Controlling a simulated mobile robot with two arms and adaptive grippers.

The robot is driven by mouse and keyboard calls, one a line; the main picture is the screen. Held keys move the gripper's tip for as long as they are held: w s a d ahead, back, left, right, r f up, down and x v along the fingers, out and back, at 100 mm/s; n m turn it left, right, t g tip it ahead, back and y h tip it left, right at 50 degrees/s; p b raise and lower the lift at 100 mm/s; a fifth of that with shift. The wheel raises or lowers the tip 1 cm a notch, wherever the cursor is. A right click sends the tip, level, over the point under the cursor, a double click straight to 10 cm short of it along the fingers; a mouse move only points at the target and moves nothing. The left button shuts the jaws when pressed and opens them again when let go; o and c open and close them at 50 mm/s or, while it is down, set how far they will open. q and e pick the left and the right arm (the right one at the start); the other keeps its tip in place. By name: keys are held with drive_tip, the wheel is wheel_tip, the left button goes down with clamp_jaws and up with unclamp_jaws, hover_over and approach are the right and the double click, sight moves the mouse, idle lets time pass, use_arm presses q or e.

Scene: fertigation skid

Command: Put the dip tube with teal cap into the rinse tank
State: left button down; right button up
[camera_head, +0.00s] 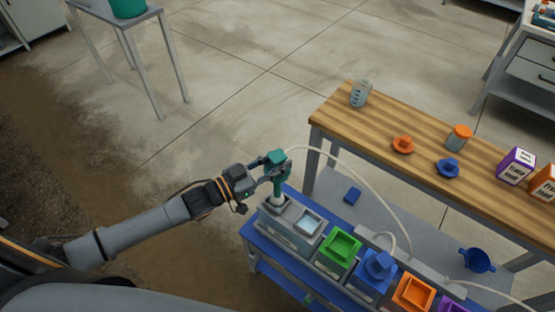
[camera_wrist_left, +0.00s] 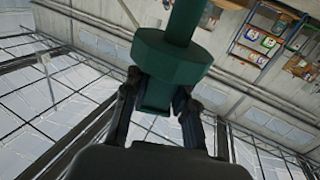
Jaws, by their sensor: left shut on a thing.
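The dip tube with teal cap (camera_head: 277,157) is held upright in my left gripper (camera_head: 272,171), whose fingers are shut on it. Its green shaft runs down over the left end of the skid, above a pale round piece (camera_head: 276,199); I cannot tell whether the lower end is inside an opening. In the left wrist view the teal cap's wide collar (camera_wrist_left: 171,55) stands just beyond the left fingers (camera_wrist_left: 157,100). A grey tank with a pale, clear surface (camera_head: 308,222) is just right of the tube; no label names it as the rinse tank. My right gripper is not in view.
A pale hose (camera_head: 350,170) arches from the cap to the right. Green (camera_head: 341,247), blue (camera_head: 376,269) and orange (camera_head: 413,291) tanks line the skid. A wooden bench (camera_head: 375,120) behind holds a grey container (camera_head: 360,93), caps and boxes.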

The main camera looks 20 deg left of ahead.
use_arm(q)
drive_tip(key=b, duration=0.4)
hover_over(274, 194)
wheel_tip(274, 194, down, 6)
drive_tip(key=f+b, duration=0.2)
drive_tip(key=f, duration=0.1)
drive_tip(key=w+f+b, duration=0.1)
drive_tip(key=shift+d+f, duration=0.25)
drive_tip(key=shift+d, duration=0.1)
drive_tip(key=shift+f+b, duration=1.55)
drive_tip(key=shift+f, duration=0.25)
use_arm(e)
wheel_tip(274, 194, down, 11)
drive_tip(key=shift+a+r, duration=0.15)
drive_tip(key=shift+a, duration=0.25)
use_arm(q)
drive_tip(key=c, duration=1)
unclamp_jaws()
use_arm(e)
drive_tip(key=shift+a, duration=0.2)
use_arm(q)
drive_tip(key=shift+s, duration=0.1)
drive_tip(key=shift+s+a, duration=0.2)
drive_tip(key=v, duration=1.1)
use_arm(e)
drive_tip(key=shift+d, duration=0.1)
use_arm(q)
drive_tip(key=shift+s+a, duration=0.1)
drive_tip(key=shift+s, duration=0.05)
